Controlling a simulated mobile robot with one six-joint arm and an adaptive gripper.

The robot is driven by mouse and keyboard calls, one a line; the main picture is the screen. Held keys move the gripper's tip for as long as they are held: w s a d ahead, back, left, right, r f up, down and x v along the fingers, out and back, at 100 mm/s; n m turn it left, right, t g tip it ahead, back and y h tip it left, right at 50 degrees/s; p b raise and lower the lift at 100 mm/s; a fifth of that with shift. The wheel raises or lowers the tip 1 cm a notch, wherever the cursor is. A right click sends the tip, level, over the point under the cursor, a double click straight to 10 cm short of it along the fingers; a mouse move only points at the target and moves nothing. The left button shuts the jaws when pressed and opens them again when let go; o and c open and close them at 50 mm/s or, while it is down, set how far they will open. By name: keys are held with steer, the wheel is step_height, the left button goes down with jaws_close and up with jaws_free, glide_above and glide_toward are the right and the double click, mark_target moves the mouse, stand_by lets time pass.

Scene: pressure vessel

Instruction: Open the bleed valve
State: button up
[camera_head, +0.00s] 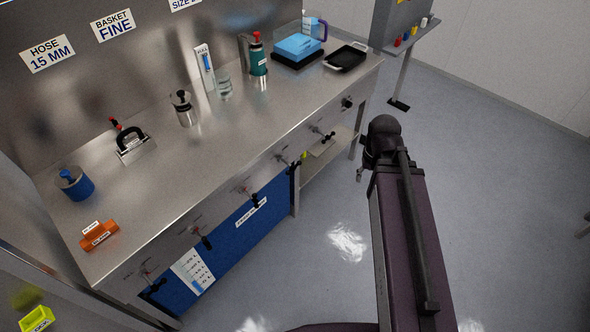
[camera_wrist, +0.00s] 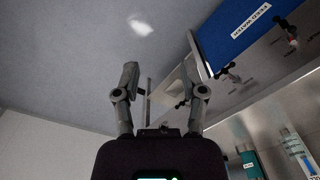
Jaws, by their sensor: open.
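Several small valves with dark handles run along the front of the steel bench: one at the near left (camera_head: 203,240), one mid-front (camera_head: 252,197) and one farther right (camera_head: 328,135). Their labels are too small to read, so I cannot tell which is the bleed valve. Two valves also show in the wrist view, one at the upper right (camera_wrist: 290,32) and one nearer the middle (camera_wrist: 230,72). My gripper (camera_wrist: 161,78) is open and empty, its fingers wide apart. It appears clear of the valves, over the floor to the right of the bench in the head view.
The steel bench top (camera_head: 150,190) holds a teal bottle (camera_head: 258,60), a blue box (camera_head: 298,45), a black tray (camera_head: 346,57), a steel pot (camera_head: 183,110) and an orange block (camera_head: 98,234). A blue tank (camera_head: 232,228) is below. The floor (camera_head: 490,180) at right is free.

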steer(key=w+a+f+m+t+y+b, duration=0.1)
steer(key=w+a+f+y+b, duration=0.35)
steer(key=f+b, duration=0.45)
steer(key=w+a+f+y+b, duration=0.3)
steer(key=w+a+f+b, duration=0.15)
steer(key=f+b, duration=0.5)
steer(key=m+t+y+b, duration=0.3)
steer(key=y+b, duration=0.5)
steer(key=b, duration=1.5)
glide_toward(294, 168)
steer(key=d, duration=0.3)
steer(key=shift+s+d+r, duration=0.15)
steer(key=shift+s, duration=0.2)
steer(key=shift+b+x, duration=1.35)
steer(key=shift+x, duration=5.5)
jaws_close()
steer(key=shift+d+h, duration=0.1)
steer(key=shift+h, duration=0.15)
